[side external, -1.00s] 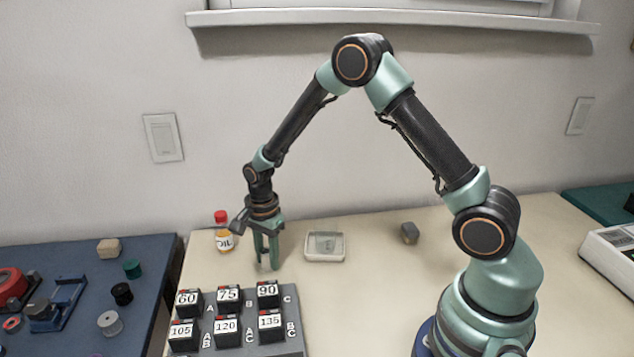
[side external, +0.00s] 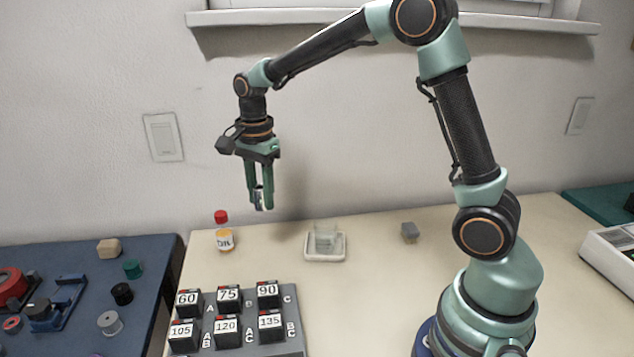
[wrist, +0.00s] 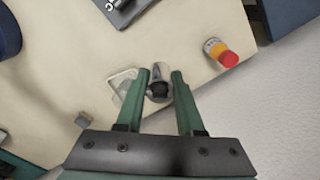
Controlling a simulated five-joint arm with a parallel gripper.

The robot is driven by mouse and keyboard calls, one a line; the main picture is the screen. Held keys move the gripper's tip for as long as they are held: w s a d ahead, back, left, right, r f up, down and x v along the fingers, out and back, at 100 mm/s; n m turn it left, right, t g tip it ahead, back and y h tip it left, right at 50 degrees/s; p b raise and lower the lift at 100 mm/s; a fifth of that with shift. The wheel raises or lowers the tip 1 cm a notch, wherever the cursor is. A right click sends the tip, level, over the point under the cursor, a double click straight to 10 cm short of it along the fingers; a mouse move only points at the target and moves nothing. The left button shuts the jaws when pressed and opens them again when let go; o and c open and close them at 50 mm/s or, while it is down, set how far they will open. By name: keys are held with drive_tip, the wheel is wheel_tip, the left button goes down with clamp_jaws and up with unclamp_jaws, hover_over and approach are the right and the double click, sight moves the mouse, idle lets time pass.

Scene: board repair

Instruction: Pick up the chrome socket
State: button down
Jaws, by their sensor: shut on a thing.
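The chrome socket (wrist: 159,87) is a short shiny cylinder with a dark opening, held between the fingertips in the wrist view. In the side view only a small bright bit of it (side external: 258,196) shows between the fingers. My gripper (side external: 262,204) is shut on it and holds it well above the table, above and to the right of the oil bottle. In the wrist view my gripper's green fingers (wrist: 162,80) flank the socket on both sides.
On the cream table (side external: 400,300) stand an oil bottle (side external: 224,238) with a red cap, a white tray (side external: 325,259) with a clear item, and a grey block (side external: 410,232). A grey rack (side external: 292,340) of numbered blocks is in front. A blue mat (side external: 150,290) with several parts lies left.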

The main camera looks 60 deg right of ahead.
sight(260, 187)
drive_tip(key=shift+r, duration=1.85)
